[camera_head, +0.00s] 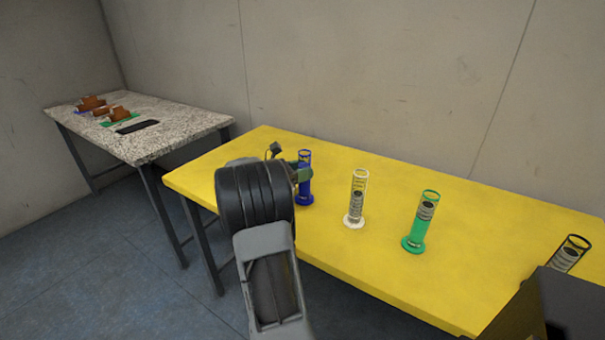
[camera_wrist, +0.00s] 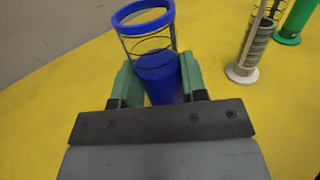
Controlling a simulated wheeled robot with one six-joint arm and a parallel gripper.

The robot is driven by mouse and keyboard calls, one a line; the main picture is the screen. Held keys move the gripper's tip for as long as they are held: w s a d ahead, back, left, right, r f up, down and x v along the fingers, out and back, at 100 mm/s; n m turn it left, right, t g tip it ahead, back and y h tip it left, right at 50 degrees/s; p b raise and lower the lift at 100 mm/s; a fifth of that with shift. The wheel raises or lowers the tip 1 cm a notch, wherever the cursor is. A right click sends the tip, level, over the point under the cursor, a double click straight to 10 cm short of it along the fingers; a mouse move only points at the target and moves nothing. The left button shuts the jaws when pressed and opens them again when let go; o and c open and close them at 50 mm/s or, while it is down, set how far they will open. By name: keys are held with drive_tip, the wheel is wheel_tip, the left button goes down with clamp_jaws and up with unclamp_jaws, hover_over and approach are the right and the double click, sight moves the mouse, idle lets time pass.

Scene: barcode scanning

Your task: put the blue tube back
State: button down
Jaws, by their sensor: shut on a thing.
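The blue tube (camera_head: 305,187) has a blue foot, a blue body and a blue top rim, with a see-through upper part. It stands upright at the left part of the yellow table (camera_head: 390,270). I cannot tell whether its foot touches the table. My gripper (camera_head: 303,172) reaches it from the left and is shut on it. In the wrist view the green fingertips of my gripper (camera_wrist: 160,78) press on both sides of the blue tube (camera_wrist: 160,82). Its rim shows above the fingers; its lower part is hidden by my gripper.
A white tube (camera_head: 355,205), a green tube (camera_head: 420,224) and a black-rimmed tube (camera_head: 572,250) stand along the table to the right. A speckled stone-topped table (camera_head: 175,120) at the back left bears brown items (camera_head: 93,102) and a black flat thing (camera_head: 137,127). A wall rises behind.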

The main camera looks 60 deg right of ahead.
drive_tip(key=shift+f, duration=0.25)
drive_tip(key=shift+f, duration=0.15)
drive_tip(key=c, duration=0.7)
unclamp_jaws()
drive_tip(key=shift+o, duration=0.2)
